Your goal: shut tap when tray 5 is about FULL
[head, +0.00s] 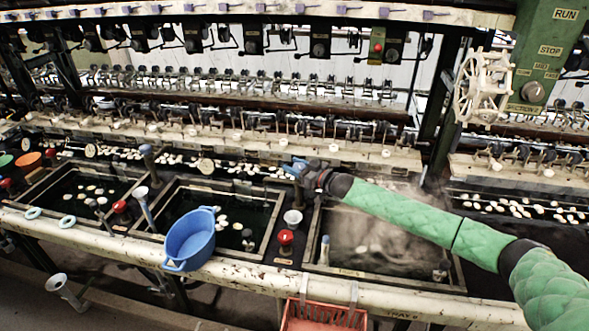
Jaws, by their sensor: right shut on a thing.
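My right gripper (313,174), at the end of the green-sleeved arm, is shut on a small blue-grey tap handle (296,168) at the back left corner of the right-hand basin. The fingers are small here and partly hidden by the wrist. The right-hand basin (318,262) holds murky liquid with steam over it and pale shapes in it. My arm covers part of its back. A label on the front beam (450,307) below it seems to start with "TRAY", but its number is hard to read. The exact liquid level cannot be told. My left gripper is not in view.
Two dark basins with floating cocoons lie to the left. A blue tub (190,238) sits on the front rim of the middle one. A red-capped knob (286,238) stands between basins. A red crate (322,318) hangs in front. A cream handwheel (484,87) is at upper right.

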